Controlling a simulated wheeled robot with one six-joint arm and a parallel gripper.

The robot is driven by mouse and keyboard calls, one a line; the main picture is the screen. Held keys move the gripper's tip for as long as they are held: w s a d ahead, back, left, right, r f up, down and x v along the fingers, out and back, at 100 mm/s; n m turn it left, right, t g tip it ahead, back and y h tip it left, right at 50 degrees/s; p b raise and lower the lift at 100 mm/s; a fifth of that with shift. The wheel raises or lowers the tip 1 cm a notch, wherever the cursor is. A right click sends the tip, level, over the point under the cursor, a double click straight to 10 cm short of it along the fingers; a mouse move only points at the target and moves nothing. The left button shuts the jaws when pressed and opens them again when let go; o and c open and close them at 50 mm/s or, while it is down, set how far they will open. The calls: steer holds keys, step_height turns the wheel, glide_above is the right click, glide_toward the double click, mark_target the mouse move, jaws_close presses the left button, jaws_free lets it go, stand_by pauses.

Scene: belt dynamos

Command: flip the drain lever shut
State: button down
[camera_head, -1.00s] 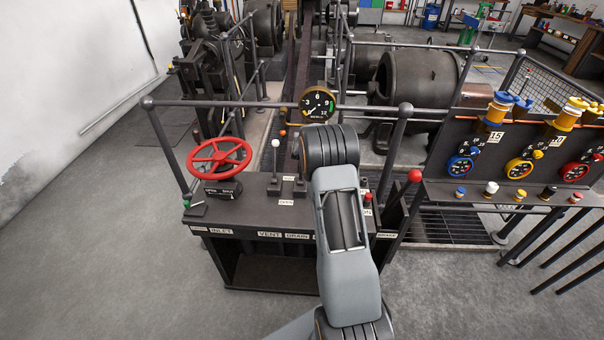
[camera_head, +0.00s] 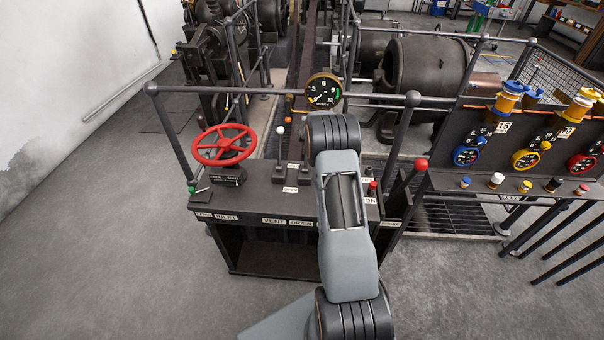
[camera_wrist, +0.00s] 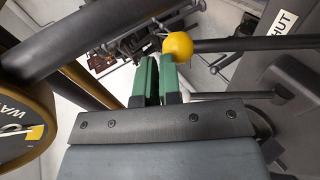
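A lever with a yellow ball knob (camera_wrist: 177,46) and a dark rod shows in the wrist view, its rod running off to the right near a SHUT label (camera_wrist: 284,22). I take it for the drain lever, but its name label is not visible there. My gripper (camera_wrist: 158,60) has two green finger pads side by side with hardly a gap, nothing seen between them. The knob is just beyond the right pad's tip; I cannot tell whether they touch. In the head view my arm hides the gripper and this knob. The DRAIN label (camera_head: 301,223) is on the console front.
The dark console (camera_head: 255,197) carries a red handwheel (camera_head: 223,145), a white-knobbed lever (camera_head: 280,131) and a red-knobbed lever (camera_head: 421,164). A round gauge (camera_head: 323,91) stands behind it, near a rail (camera_head: 230,90). A dial panel (camera_head: 500,145) is to the right. The floor at left is clear.

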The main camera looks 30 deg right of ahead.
steer(key=shift+d, duration=0.25)
steer(key=shift+s+r+p, duration=0.15)
steer(key=shift+r+p, duration=0.45)
steer(key=shift+p, duration=0.1)
steer(key=s+a+r, duration=0.3)
steer(key=s+r, duration=0.4)
steer(key=r, duration=0.3)
steer(key=shift+a+r+p, duration=0.2)
steer(key=shift+a+p, duration=0.15)
steer(key=shift+p, duration=0.1)
steer(key=shift+w, duration=0.1)
